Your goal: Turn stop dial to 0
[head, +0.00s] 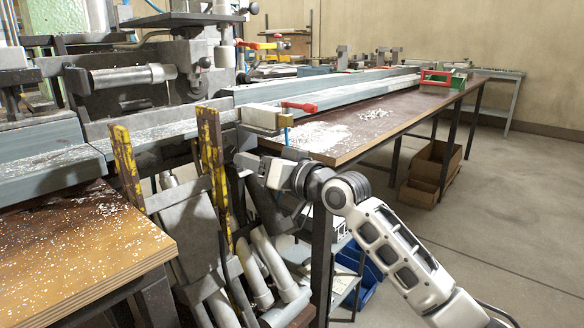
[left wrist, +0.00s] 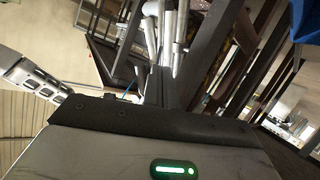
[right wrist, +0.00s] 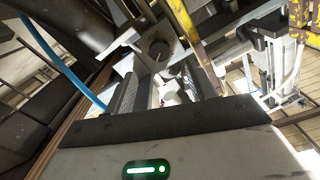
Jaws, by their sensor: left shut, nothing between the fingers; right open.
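I cannot make out the stop dial for certain in any view. In the right wrist view a round grey part (right wrist: 160,46) with a dark centre shows beyond the fingers, but I cannot tell whether it is the dial, and no marks are readable. My right gripper (head: 243,163) is open and empty, just below a grey clamp block (head: 258,117) with a red lever (head: 300,107) at the bench's near edge. It also shows in the right wrist view (right wrist: 168,88). My left gripper (left wrist: 157,88) is shut and empty in the left wrist view, and outside the head view.
Yellow, worn uprights (head: 211,160) stand close left of my right gripper. Grey tubes (head: 262,265) lean below it. Long profiles (head: 330,92) run along the brown bench (head: 390,120), where white chips lie. A wooden table (head: 70,250) is at the near left. Open floor lies right.

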